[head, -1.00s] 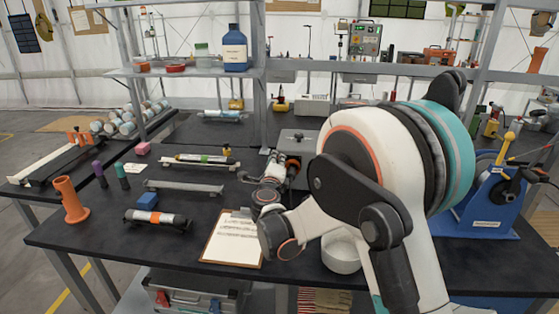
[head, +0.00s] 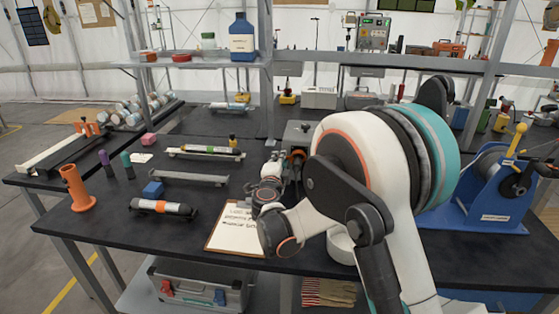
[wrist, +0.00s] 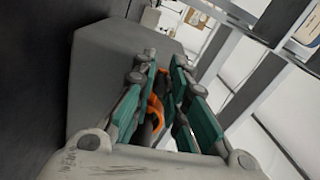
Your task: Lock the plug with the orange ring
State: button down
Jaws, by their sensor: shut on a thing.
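A grey box (head: 299,132) stands on the bench under the middle shelf post, with an orange ring (head: 297,153) on its near face. My gripper (wrist: 163,85) is at this face, its teal fingers on either side of the orange ring, which also shows in the wrist view (wrist: 155,107). The fingers are shut on the ring. The dark plug (wrist: 146,133) shows only in part behind the fingers. How far the ring is turned, and whether the plug is locked, I cannot tell.
A clipboard (head: 230,240) lies on the black bench left of my arm. A white bowl (head: 341,247) is partly hidden by my arm. A blue winch (head: 478,200) stands at the right. A steel shelf post (head: 268,105) rises just behind the gripper.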

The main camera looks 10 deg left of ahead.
dwell(0.4)
jog(key=c, duration=1.6)
grip_release()
jog(key=shift+c, duration=0.2)
jog(key=s, duration=1.2)
jog(key=shift+a+r, duration=0.2)
jog(key=shift+r, duration=0.05)
